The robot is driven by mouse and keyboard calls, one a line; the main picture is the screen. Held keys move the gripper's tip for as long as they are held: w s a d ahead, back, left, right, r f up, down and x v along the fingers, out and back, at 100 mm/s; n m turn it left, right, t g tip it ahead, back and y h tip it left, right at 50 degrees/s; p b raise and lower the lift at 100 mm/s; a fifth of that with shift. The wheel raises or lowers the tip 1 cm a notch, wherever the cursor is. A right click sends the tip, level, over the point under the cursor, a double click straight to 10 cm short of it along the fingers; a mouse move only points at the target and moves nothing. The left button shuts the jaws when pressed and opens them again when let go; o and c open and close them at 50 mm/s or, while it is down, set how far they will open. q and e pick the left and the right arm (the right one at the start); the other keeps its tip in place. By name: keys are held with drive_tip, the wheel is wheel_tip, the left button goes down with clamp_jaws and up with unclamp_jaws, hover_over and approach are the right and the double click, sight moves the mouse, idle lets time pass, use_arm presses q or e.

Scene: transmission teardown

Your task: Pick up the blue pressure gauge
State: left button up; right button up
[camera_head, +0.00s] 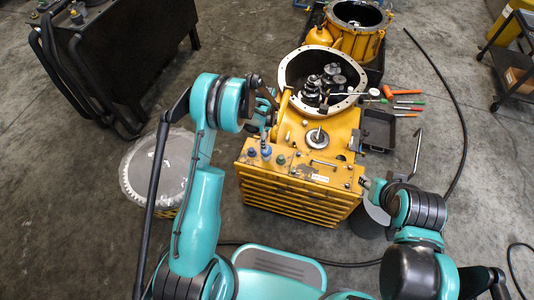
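A small blue object (266,151), which looks like the blue pressure gauge, stands on the front top of the yellow transmission housing (310,195). It is tiny in the head view and its dial cannot be made out. My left gripper (265,122) is just behind and above it. Its fingers are small and partly hidden by my arm, so I cannot tell if they are open or touching anything. My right gripper (367,184) is by the right front corner of the housing, apart from the blue object. Its fingers are too small to read.
The open round bell housing (290,75) holds several dark gear parts. Screwdrivers and an orange-handled tool (388,92) lie right of it, near a black tray (379,130). A round grey-topped drum (150,170) stands left. A black cable (462,120) crosses the floor.

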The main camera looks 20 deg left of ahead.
sight(266, 153)
use_arm(q)
wheel_tip(266, 153, down, 4)
drive_tip(key=shift+s+f+b, duration=0.15)
drive_tip(key=shift+b, duration=0.4)
drive_tip(key=f+b, duration=0.2)
drive_tip(key=f, duration=0.1)
drive_tip(key=f+b, duration=0.1)
drive_tip(key=f, duration=0.1)
drive_tip(key=shift+d+f, duration=0.15)
drive_tip(key=shift+d, duration=0.1)
drive_tip(key=shift+s, duration=0.1)
drive_tip(key=shift+c, duration=0.6)
drive_tip(key=c, duration=1.3)
